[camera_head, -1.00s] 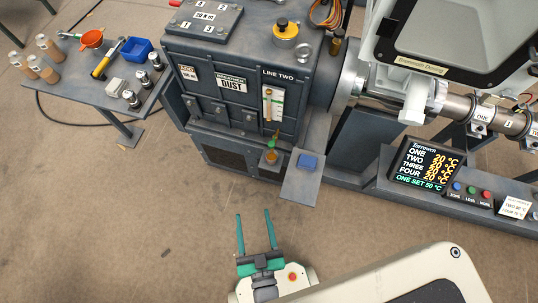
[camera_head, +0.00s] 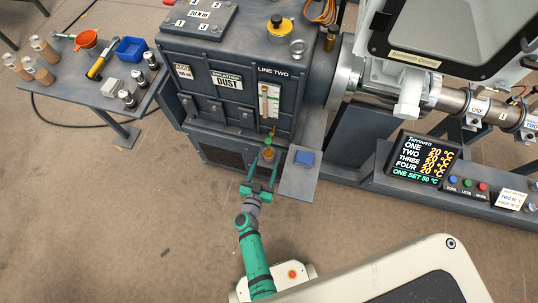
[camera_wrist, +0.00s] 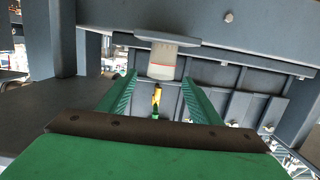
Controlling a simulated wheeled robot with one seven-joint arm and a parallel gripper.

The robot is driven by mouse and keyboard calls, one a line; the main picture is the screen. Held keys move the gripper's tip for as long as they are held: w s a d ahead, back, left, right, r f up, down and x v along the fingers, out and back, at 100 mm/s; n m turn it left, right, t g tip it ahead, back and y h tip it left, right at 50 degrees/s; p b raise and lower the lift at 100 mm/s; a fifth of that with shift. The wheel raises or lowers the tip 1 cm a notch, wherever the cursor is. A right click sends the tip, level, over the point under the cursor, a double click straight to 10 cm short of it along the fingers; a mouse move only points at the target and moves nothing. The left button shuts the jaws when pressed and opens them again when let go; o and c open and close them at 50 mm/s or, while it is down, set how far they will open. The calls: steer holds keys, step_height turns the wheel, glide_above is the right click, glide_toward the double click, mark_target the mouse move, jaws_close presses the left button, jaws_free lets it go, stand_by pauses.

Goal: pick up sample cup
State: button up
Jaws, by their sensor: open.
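In the wrist view the cup (camera_wrist: 162,62) looks whitish with a red line and stands against a flat ledge; that view seems upside down. My gripper (camera_head: 264,170) is open, its two green fingers pointing at the cup from the front. In the wrist view the fingertips (camera_wrist: 160,80) lie to either side of the cup's outline. I cannot tell whether they reach around it. Nothing is held.
A side table (camera_head: 88,92) with bottles, a blue bin and tools stands at the left.

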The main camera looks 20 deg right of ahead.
mark_target(267, 158)
steer(key=x, duration=0.5)
steer(key=shift+w, duration=0.15)
steer(key=shift+r+x, duration=0.2)
steer(key=shift+x, duration=1.15)
steer(key=shift+r+x, duration=0.25)
steer(key=shift+x, duration=1.05)
steer(key=shift+w, duration=0.15)
steer(key=c, duration=1.2)
steer(key=shift+d, duration=0.1)
steer(key=shift+c, duration=0.2)
